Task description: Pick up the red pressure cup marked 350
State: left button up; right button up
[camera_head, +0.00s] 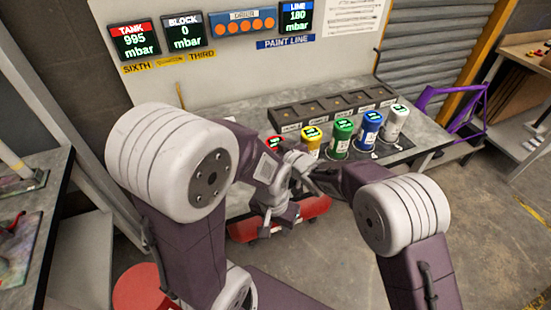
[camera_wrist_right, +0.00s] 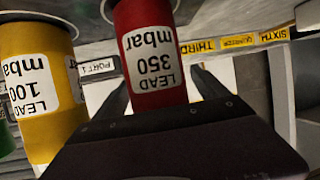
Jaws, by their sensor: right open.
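The red pressure cup marked 350 (camera_wrist_right: 150,45) stands between the fingers of my right gripper (camera_wrist_right: 160,80) in the right wrist view, where the picture is upside down. The gripper is open around the cup; contact with the fingers cannot be told. In the head view only a small top part of the red cup (camera_head: 275,142) shows, at the left end of the cup row; my arms hide the rest. My left gripper (camera_head: 268,222) hangs in front of the bench, low and apart from the cups; its fingers are too small to read.
A yellow cup (camera_head: 312,141) marked 100 stands close beside the red one, and it also shows in the right wrist view (camera_wrist_right: 38,95). Green (camera_head: 342,136), blue (camera_head: 369,130) and white (camera_head: 395,124) cups continue the row. A dark port rack (camera_head: 335,108) lies behind.

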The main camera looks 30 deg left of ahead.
jog(key=shift+d, duration=0.1)
jog(key=shift+c, duration=1.2)
jog(key=c, duration=1.5)
jog(key=shift+r, duration=0.15)
grip_shut()
jog(key=shift+r, duration=0.5)
notch_tip(320, 180, up, 17)
jog(key=p, duration=0.8)
jog(key=shift+p, duration=0.35)
